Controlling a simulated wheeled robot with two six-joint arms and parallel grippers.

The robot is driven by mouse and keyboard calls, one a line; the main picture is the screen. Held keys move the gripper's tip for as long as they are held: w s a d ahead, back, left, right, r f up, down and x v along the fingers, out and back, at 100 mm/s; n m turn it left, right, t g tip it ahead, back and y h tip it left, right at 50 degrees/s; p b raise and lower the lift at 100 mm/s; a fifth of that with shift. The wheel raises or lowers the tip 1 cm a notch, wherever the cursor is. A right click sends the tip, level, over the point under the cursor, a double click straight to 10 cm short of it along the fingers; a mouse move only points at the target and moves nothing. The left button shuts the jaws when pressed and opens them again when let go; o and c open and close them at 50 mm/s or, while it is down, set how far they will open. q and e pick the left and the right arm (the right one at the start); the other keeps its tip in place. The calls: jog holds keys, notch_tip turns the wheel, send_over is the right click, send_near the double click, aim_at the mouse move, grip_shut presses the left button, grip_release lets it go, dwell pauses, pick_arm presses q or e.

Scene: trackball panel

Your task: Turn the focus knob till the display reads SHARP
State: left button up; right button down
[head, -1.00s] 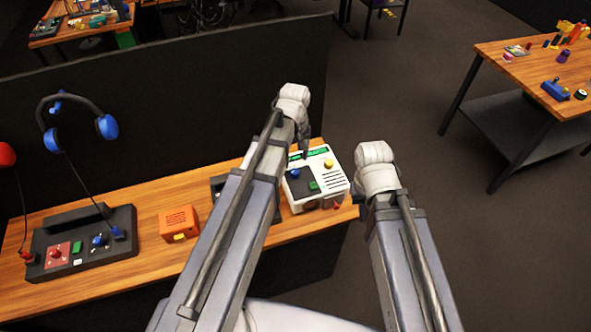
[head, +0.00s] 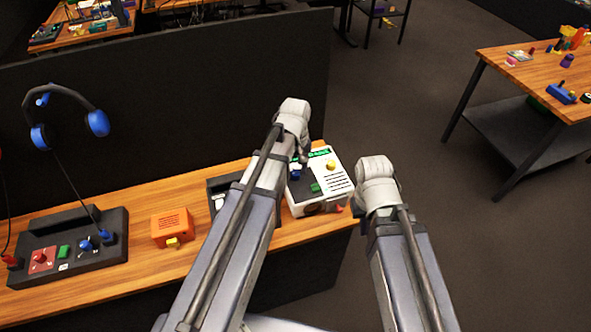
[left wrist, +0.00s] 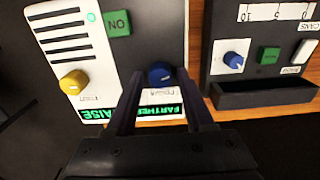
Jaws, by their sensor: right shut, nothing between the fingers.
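The blue knob (left wrist: 160,74), which I take as the focus knob, is on the white and dark panel box (head: 338,182). In the left wrist view the box appears upside down. The green display (left wrist: 158,110) by the blue knob seems to read FARTHER; a second display (left wrist: 91,113) by the yellow knob (left wrist: 73,82) seems to read RAISE. My left gripper (left wrist: 160,80) has its fingers apart, one on each side of the blue knob; contact is not clear. My right gripper (head: 357,208), mostly hidden by its wrist, is shut and empty, right of the box.
A green ON button (left wrist: 118,23) is on the box. A dark panel (left wrist: 225,75) with another blue knob stands beside it. An orange box (head: 172,228) and a headphone panel (head: 70,250) stand further left. A black partition (head: 170,100) rises behind the bench.

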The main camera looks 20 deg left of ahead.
pick_arm(q)
grip_shut()
jog(key=shift+m, duration=0.3)
jog(key=m, duration=0.8)
dwell(0.5)
jog(key=shift+m, duration=0.5)
jog(key=shift+o, duration=1.4)
grip_release()
jog(key=shift+r, duration=0.1)
